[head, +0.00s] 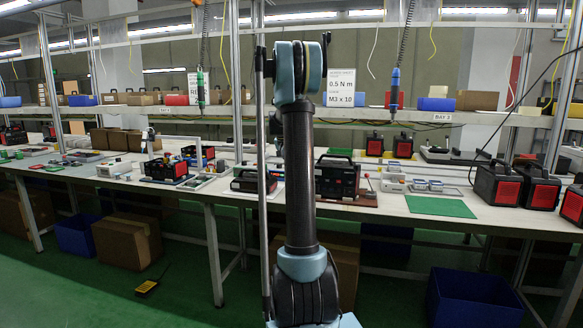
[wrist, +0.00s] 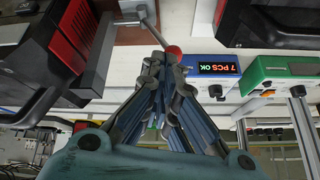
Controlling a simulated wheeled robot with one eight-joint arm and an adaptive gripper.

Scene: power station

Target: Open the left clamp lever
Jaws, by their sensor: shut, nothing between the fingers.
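In the wrist view, a red ball knob (wrist: 173,53) sits just beyond my fingertips, near a metal clamp with a rod (wrist: 137,20). I take the knob for the clamp lever's end; much of the lever is hidden behind my fingers. My gripper (wrist: 162,62) is shut and empty, its tips at or very near the knob; I cannot tell whether they touch. A black power station with a red panel (wrist: 78,35) lies to the left of the clamp. In the head view, a red-knobbed lever (head: 368,176) stands beside a black power station (head: 337,178); my arm hides the gripper.
A blue counter box (wrist: 212,70) reading "7 PCS OK" and a green box (wrist: 275,72) stand right of my fingers. Another black unit (wrist: 250,22) is above them. On the bench, a green mat (head: 440,207) is bare. Screwdrivers hang overhead (head: 394,90).

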